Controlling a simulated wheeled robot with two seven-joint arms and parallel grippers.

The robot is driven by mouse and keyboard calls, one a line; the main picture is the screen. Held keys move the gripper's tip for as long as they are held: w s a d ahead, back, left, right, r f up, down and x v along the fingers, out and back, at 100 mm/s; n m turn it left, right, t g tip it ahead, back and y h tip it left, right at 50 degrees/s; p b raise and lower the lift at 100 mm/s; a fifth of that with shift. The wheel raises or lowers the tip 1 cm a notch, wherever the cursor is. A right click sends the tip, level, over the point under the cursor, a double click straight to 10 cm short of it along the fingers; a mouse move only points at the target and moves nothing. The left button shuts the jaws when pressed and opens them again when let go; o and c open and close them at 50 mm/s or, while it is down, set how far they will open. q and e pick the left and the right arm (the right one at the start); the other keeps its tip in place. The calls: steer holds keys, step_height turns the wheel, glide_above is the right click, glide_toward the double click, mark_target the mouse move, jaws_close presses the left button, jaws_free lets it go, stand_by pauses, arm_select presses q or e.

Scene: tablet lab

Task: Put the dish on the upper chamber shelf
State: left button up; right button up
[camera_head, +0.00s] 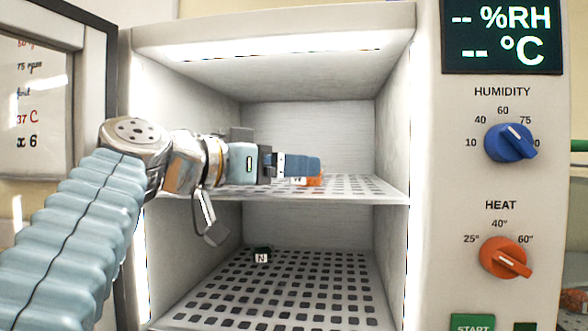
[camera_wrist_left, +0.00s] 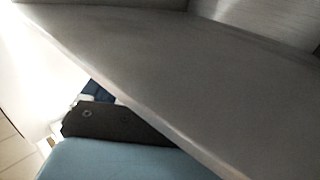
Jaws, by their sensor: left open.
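The upper shelf (camera_head: 365,190) is a perforated white plate inside the lit chamber. My left gripper (camera_head: 302,165) reaches in from the left, just above this shelf, with its blue fingers pointing right. It is open. A small orange thing (camera_head: 315,180) with a white label sits on the upper shelf just below and behind the fingertips, partly hidden by them. I cannot tell whether it is the dish, or whether the fingers touch it. In the left wrist view a plain grey slab (camera_wrist_left: 180,70) hides the fingertips. My right gripper is in neither view.
The lower shelf (camera_head: 285,290) holds a small dark thing (camera_head: 262,252) labelled N at its back left; the rest is clear. The chamber door (camera_head: 95,60) stands open at left. A control panel with a blue humidity knob (camera_head: 510,143) and orange heat knob (camera_head: 505,257) is at right.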

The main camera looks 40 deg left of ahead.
arm_select(q)
steer(key=s+a+b, duration=0.1)
steer(key=s, duration=0.8)
steer(key=shift+a+r, duration=0.2)
steer(key=shift+a, duration=0.05)
steer(key=shift+s, duration=0.1)
